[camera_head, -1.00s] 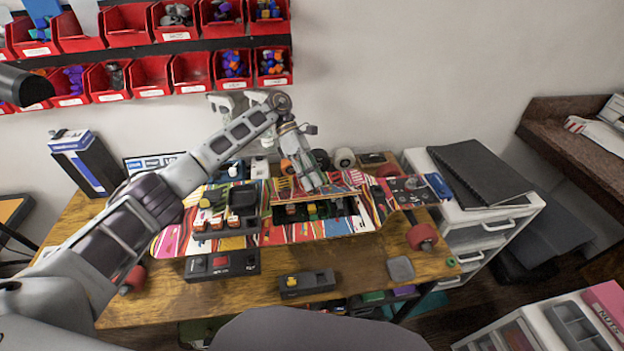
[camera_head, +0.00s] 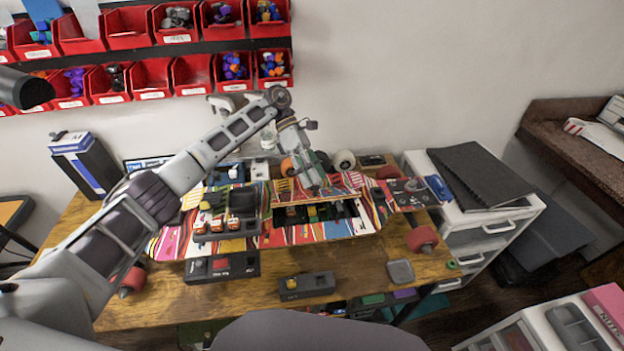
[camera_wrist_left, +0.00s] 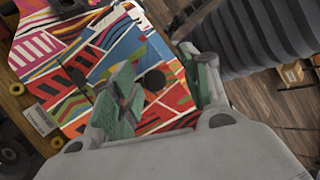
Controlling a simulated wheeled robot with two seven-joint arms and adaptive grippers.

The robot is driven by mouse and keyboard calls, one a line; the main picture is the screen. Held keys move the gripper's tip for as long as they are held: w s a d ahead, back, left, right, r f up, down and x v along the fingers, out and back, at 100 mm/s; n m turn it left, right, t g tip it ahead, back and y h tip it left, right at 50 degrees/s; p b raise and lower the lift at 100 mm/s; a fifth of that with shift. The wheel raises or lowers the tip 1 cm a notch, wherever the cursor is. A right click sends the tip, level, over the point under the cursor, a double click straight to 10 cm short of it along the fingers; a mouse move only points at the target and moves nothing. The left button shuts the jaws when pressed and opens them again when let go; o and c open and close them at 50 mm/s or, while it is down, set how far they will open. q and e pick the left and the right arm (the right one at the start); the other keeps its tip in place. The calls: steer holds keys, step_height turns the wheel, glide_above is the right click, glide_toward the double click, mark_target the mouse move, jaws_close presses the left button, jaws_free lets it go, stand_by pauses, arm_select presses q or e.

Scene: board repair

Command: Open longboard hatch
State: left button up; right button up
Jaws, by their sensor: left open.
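The longboard (camera_head: 300,236), with bright striped graphics, lies across the workbench. Its hatch compartment (camera_head: 345,208) is uncovered in the middle, with small coloured parts showing inside. A patterned panel that looks like the hatch lid (camera_head: 345,181) stands raised along the compartment's far edge. My left gripper (camera_head: 314,184) points down at this panel, partly hiding it and the compartment. In the left wrist view the green fingers (camera_wrist_left: 165,92) are apart over a patterned surface with a black round spot; I cannot tell if they touch it. My right gripper is not in view.
A dark tray (camera_head: 226,228) with small parts rests on the board's left part. Two dark boxes (camera_head: 222,267) (camera_head: 306,286) sit at the bench front. A white drawer unit (camera_head: 480,228) stands at the right. Red bins (camera_head: 190,75) hang on the wall.

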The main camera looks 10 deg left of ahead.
arm_select(q)
step_height(320, 180, up, 8)
stand_by(0.5)
steer(key=shift+f, duration=0.1)
steer(key=shift+c, duration=0.4)
